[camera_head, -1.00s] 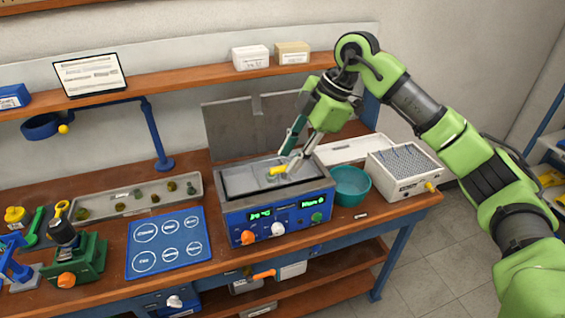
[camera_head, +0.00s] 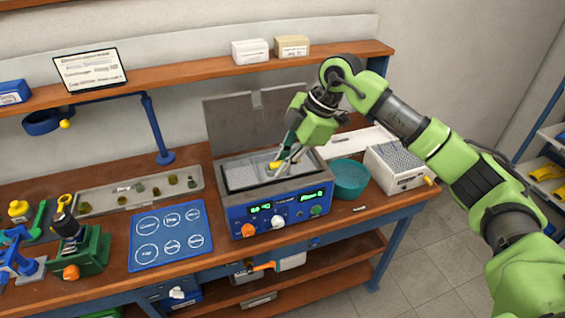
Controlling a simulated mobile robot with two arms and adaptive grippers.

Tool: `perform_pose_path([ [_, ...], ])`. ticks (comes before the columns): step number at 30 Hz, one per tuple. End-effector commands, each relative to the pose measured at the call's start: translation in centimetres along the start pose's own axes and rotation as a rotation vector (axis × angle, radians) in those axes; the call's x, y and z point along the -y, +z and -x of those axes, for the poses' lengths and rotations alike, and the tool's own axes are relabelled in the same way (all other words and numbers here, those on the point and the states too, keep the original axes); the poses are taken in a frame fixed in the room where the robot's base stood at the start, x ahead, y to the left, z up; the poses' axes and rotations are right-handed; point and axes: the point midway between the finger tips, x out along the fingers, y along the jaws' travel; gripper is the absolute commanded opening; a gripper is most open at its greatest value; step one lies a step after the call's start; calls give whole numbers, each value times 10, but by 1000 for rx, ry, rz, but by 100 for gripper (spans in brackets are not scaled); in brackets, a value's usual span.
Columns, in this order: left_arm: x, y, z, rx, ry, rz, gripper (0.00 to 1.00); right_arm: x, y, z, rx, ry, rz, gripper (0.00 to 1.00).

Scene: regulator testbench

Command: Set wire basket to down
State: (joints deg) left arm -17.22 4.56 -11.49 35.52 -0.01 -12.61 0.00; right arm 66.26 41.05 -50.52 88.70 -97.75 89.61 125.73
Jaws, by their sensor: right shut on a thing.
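A blue tabletop bath (camera_head: 293,210) with a green-lit display and knobs stands on the bench, its grey lid raised behind it. The wire basket (camera_head: 241,176) shows as a grey mesh inside the bath's open top. A yellow handle (camera_head: 273,165) sticks up at the basket's middle. My right gripper (camera_head: 277,165) reaches down from above and is shut on this yellow handle. Its fingers hide part of the handle and the basket behind it. I cannot tell whether the basket touches the bath floor. My left gripper is not in view.
A teal bowl (camera_head: 351,182) and a white box with a perforated top (camera_head: 399,168) stand close to the right of the bath. A blue mat (camera_head: 170,239) and a tray of small parts (camera_head: 90,200) lie to the left. A shelf (camera_head: 190,73) runs above behind.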

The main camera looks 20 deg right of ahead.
Motion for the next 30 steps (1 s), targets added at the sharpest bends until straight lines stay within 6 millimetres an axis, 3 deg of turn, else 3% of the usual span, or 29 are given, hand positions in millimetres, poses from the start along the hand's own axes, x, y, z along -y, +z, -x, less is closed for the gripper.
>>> perform_pose_path([
  [5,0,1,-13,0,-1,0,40,4,7,-17,1,-2,1,0],
  [13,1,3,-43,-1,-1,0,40,14,26,-61,2,-3,1,0],
  [23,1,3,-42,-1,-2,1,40,15,27,-64,4,-5,2,0],
  [24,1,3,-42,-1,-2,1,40,15,27,-64,4,-6,2,15],
  [26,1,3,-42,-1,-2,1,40,15,27,-64,4,-6,1,28],
  [30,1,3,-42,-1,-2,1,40,14,26,-63,2,-3,1,28],
])
